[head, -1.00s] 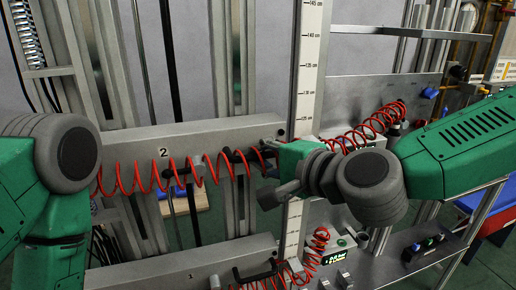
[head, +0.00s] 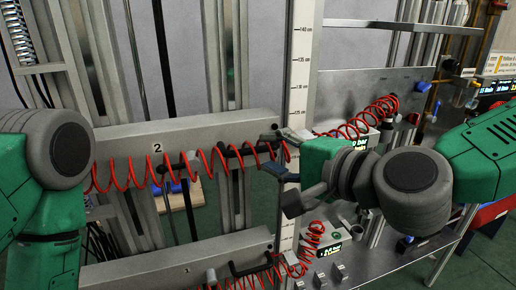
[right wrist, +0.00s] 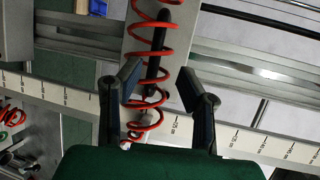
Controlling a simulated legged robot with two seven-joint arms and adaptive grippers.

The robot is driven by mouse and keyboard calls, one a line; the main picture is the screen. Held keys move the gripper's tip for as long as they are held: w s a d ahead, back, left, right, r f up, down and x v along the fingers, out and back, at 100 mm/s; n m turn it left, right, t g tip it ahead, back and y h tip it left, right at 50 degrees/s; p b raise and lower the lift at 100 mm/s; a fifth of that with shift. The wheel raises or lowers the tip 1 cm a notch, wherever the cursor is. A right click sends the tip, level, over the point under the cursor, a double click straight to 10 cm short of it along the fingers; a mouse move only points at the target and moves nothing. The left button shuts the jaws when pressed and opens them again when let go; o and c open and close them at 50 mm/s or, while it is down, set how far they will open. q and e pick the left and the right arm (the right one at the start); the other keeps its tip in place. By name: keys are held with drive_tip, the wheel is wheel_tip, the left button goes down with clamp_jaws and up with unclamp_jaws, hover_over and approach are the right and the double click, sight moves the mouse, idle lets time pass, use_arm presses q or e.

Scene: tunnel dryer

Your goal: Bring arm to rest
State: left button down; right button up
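My right arm comes in from the right in the head view, and its right gripper (head: 280,178) is held in front of the grey bar marked 2 (head: 215,138). In the right wrist view the two fingers of the right gripper (right wrist: 159,80) stand wide apart. A red coiled hose (right wrist: 152,40) and a black handle (right wrist: 158,50) show behind the gap; I cannot tell how far behind. My left arm shows at the left edge of the head view. Its gripper is out of the picture.
The white measuring scale (head: 301,80) stands upright beside the right gripper. A grey bench (head: 345,275) with small gauges and another red coiled hose (head: 365,120) lie to the right. A lower grey bar (head: 180,265) runs below. Green floor shows at bottom right.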

drive_tip(key=v, duration=0.2)
drive_tip(key=shift+d, duration=0.35)
drive_tip(key=s+d+f+n+g+h+b, duration=0.2)
drive_tip(key=s+f+g, duration=0.15)
drive_tip(key=f, duration=1.15)
drive_tip(key=s+d+f+n+g+h+b, duration=0.25)
drive_tip(key=s+f, duration=0.25)
drive_tip(key=f, duration=1.1)
drive_tip(key=s+d+f+n+g+h+b, duration=0.3)
drive_tip(key=s+d+f+n+g+h, duration=0.2)
drive_tip(key=s+d+f, duration=1.1)
wheel_tip(320, 180, down, 4)
drive_tip(key=d+n+h, duration=0.1)
drive_tip(key=d, duration=0.1)
drive_tip(key=shift+s+d+n, duration=0.15)
drive_tip(key=shift+d+n, duration=0.1)
drive_tip(key=shift+n, duration=0.1)
